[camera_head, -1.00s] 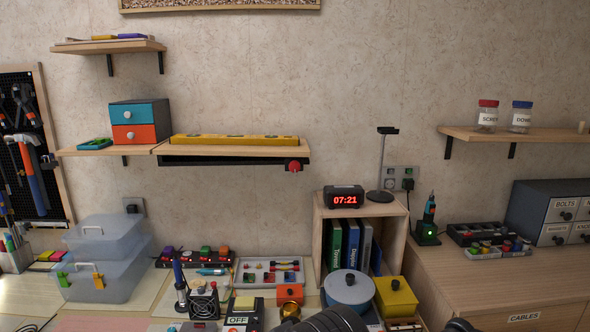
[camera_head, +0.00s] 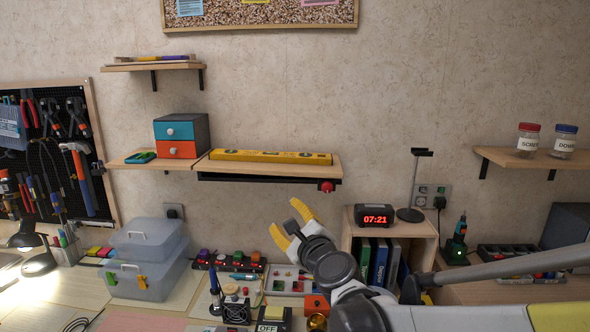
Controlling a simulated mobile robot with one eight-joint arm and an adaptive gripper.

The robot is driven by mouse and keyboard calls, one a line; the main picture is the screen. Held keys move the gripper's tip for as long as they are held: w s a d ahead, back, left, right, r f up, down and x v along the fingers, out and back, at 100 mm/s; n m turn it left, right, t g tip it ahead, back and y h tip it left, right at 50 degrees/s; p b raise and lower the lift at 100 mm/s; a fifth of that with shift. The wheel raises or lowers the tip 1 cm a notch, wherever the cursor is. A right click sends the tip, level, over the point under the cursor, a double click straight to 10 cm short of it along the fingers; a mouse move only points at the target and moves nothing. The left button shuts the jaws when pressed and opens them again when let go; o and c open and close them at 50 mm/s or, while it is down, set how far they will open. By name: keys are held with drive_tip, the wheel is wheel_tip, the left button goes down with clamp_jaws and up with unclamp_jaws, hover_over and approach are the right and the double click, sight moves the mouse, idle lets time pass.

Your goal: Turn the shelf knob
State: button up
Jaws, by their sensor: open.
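The red shelf knob (camera_head: 327,186) sits under the right end of the middle wooden shelf (camera_head: 270,171), at the end of a black rail below the board. My gripper (camera_head: 288,222) has yellow fingertips. It is open and empty, below and a little left of the knob in the picture, and apart from it. My arm reaches in from the lower right. The knob is in full view, and nothing covers it.
A yellow spirit level (camera_head: 270,156) lies on the shelf. A blue and orange drawer box (camera_head: 181,135) stands to its left. A red-digit clock (camera_head: 374,216) sits on a wooden cubby at right. Clear bins (camera_head: 145,264) and tools fill the bench below.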

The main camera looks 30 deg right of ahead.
drive_tip(key=w+d+r+m+h+p, duration=0.1)
drive_tip(key=d+r+m+h, duration=0.15)
drive_tip(key=d+m, duration=0.35)
drive_tip(key=m+g+h+p, duration=0.1)
drive_tip(key=m+h, duration=0.3)
drive_tip(key=m, duration=0.5)
approach(328, 188)
drive_tip(key=b+x, duration=0.2)
drive_tip(key=x, duration=0.8)
drive_tip(key=shift+w, duration=0.15)
